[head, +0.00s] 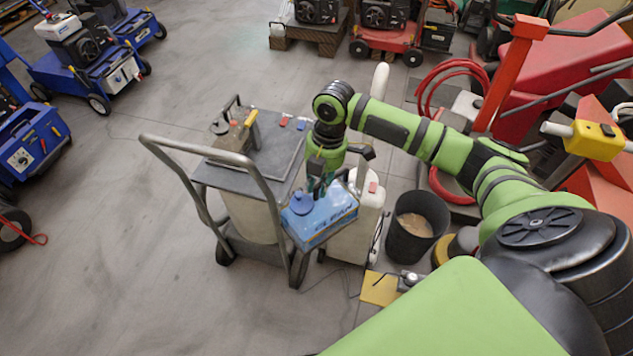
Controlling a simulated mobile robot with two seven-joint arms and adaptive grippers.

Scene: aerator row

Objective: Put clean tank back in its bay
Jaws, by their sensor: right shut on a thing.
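A blue tank marked CLEAN (328,216), with a darker blue round cap, is in the middle of the head view. My right gripper (319,188) reaches down from above and is shut on the tank at its top. The tank is tilted in the picture, beside the right side of a grey cart (215,178) and in front of a white container (364,212). I cannot tell whether it touches either one. The gripper hides part of the tank's top. No bay can be made out clearly. My left gripper is not in view.
The cart's tubular handle (170,143) rises on its left. A black bucket (415,226) and a yellow block (380,288) stand to the right. A red hose (440,85) and red machinery are behind.

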